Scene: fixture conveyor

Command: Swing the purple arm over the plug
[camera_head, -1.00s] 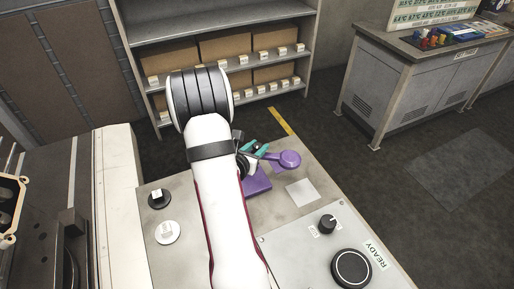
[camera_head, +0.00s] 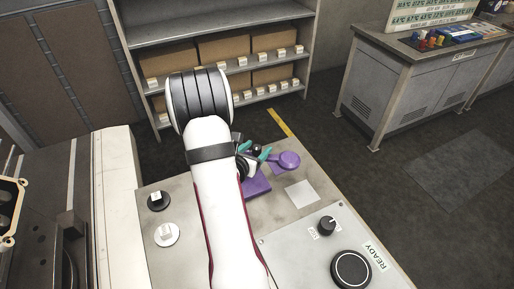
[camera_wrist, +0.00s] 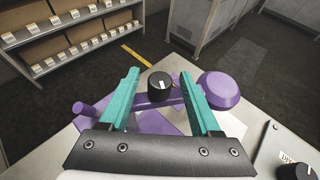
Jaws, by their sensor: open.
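The purple arm (camera_head: 287,160) is a bar with a round disc at its right end, above a purple base (camera_head: 257,186). In the wrist view the disc (camera_wrist: 218,90) lies just right of my right finger, and a purple peg (camera_wrist: 84,108) stands out at the left. My gripper (camera_wrist: 160,75) is open, with teal fingers on either side of a black knob (camera_wrist: 159,87) with a white mark. In the head view my gripper (camera_head: 255,149) is partly hidden behind my arm. I cannot tell which part is the plug; none is clearly visible.
On the table, a black knob (camera_head: 157,200) and a white knob (camera_head: 166,234) stand at the left. A light square (camera_head: 301,193) lies right of the purple base. A panel with a small dial (camera_head: 327,226) and a large black button (camera_head: 351,269) is in front.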

